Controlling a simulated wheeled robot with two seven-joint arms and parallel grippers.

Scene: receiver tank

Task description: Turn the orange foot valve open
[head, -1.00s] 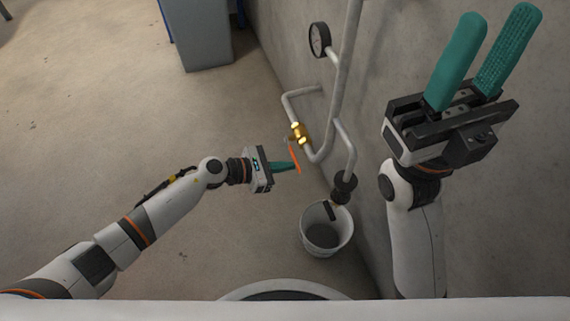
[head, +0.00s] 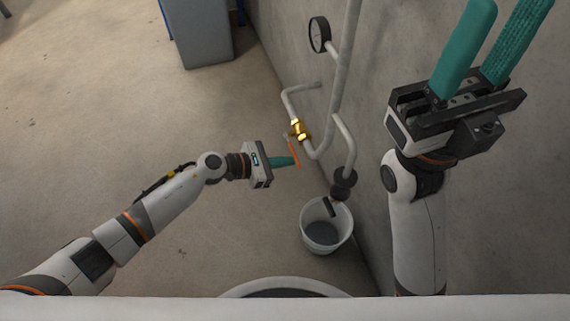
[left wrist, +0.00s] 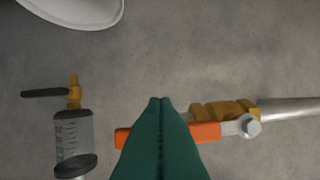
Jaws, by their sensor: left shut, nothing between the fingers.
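The orange foot valve has an orange lever (head: 293,152) below a brass body (head: 299,129) on the white pipe by the wall. In the left wrist view the orange lever (left wrist: 205,132) runs across the picture, joined by a bolt at its right end, beside the brass body (left wrist: 222,109). My left gripper (head: 294,161) is shut and empty, its green fingertips right at the lever. In the left wrist view its fingers (left wrist: 160,100) cover the lever's middle; whether they touch it I cannot tell. My right gripper (head: 497,42) is raised at the right, its two green fingers apart, open and empty.
A white bucket (head: 326,228) stands on the floor under a dark drain fitting (head: 344,183). A round gauge (head: 319,34) sits on the wall. A grey cabinet (head: 198,35) stands at the back. The floor at left is clear.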

